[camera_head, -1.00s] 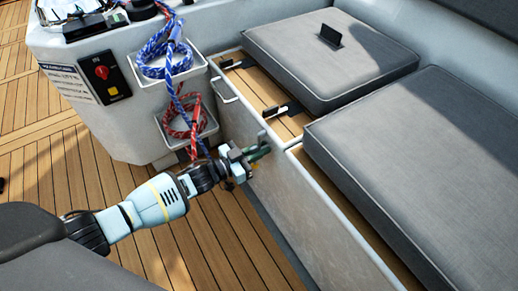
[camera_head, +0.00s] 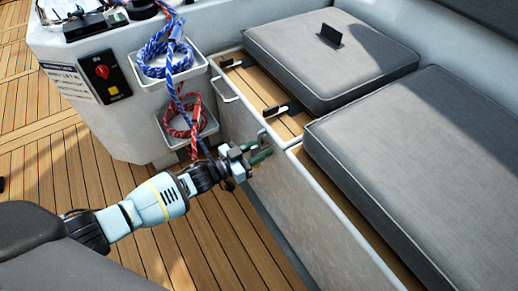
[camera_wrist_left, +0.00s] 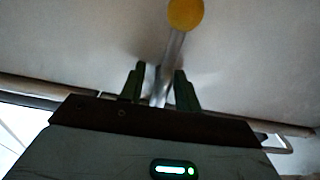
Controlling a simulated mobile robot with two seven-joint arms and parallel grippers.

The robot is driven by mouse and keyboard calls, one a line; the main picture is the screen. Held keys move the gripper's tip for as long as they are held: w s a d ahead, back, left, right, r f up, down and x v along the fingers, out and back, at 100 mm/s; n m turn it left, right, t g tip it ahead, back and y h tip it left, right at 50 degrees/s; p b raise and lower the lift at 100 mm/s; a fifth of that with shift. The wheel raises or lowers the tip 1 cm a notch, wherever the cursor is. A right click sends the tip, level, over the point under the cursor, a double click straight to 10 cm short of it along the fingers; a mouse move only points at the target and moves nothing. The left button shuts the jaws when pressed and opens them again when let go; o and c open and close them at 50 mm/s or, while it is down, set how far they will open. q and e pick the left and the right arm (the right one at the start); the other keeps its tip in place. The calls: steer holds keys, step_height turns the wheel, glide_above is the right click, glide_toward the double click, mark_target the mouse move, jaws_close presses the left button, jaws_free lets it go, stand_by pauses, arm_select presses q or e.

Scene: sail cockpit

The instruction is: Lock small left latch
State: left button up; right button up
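The small latch shows in the left wrist view as a thin metal lever (camera_wrist_left: 172,52) with a yellow ball knob (camera_wrist_left: 186,13) against the pale locker wall. My left gripper (camera_wrist_left: 159,88) is open, with one dark green finger on each side of the lever. The fingers look apart from the lever. In the head view my left gripper (camera_head: 257,151) is at the upper front wall of the seat locker, and a bit of the yellow knob (camera_head: 257,166) shows below the fingers. My right gripper is not in view.
Grey cushions (camera_head: 330,55) lie on the bench behind the locker wall (camera_head: 300,200). Two dark hinges sit on the wooden strip. A blue rope (camera_head: 160,58) and a red rope (camera_head: 183,118) hang in white bins left of the gripper. Teak floor below is clear.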

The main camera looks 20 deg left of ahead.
arm_select(q)
steer(key=shift+s, duration=0.1)
steer(key=shift+s+a, duration=0.2)
steer(key=shift+a, duration=0.05)
steer(key=p+v, duration=0.2)
steer(key=v, duration=0.5)
